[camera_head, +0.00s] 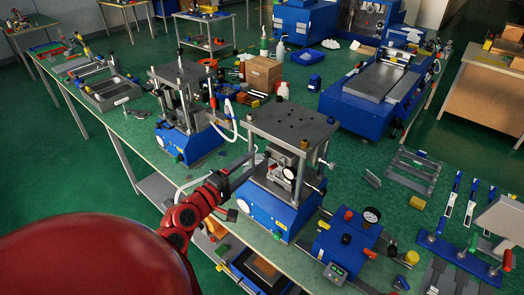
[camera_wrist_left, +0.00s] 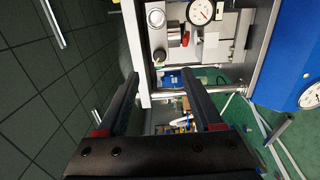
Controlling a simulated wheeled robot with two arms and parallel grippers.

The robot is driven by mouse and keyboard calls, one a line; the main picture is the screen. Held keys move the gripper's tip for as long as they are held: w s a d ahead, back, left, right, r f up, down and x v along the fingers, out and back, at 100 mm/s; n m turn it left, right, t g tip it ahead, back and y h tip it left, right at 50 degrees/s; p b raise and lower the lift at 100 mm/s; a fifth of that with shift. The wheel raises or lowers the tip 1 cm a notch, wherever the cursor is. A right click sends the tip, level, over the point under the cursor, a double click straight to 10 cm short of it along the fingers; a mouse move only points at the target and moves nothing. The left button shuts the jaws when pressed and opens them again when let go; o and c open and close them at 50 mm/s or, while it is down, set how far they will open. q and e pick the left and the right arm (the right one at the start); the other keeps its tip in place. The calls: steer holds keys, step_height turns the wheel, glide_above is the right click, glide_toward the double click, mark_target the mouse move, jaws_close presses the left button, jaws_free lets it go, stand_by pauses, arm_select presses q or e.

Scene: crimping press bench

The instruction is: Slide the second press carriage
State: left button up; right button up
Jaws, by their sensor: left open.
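Two blue-based presses with metal frames stand on the green bench, a farther one (camera_head: 180,105) and a nearer one (camera_head: 290,130). Inside the nearer press is a grey metal carriage block (camera_head: 280,158) with a round dial gauge (camera_head: 289,173). The wrist view shows grey metal parts (camera_wrist_left: 225,45), a dial gauge (camera_wrist_left: 202,12), a red part (camera_wrist_left: 175,39) and a black knob (camera_wrist_left: 160,55). My left gripper (camera_head: 241,170) is open at the left side of the nearer press. Its two dark fingers (camera_wrist_left: 160,85) point towards the press, with nothing between them. My right gripper is not in view.
A blue control box (camera_head: 343,245) with a gauge stands right of the nearer press. A white hose (camera_head: 232,125) hangs by the farther press. A cardboard box (camera_head: 263,73) and bottles stand behind. A large blue machine (camera_head: 365,100) is at the back right.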

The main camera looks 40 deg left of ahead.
mark_target(285, 149)
arm_select(q)
steer(key=w+p, duration=0.1)
steer(key=w, duration=0.5)
steer(key=shift+w+d+p, duration=0.3)
steer(key=shift+p, duration=0.1)
jaws_close()
steer(key=shift+a+f, duration=0.1)
stand_by(0.9)
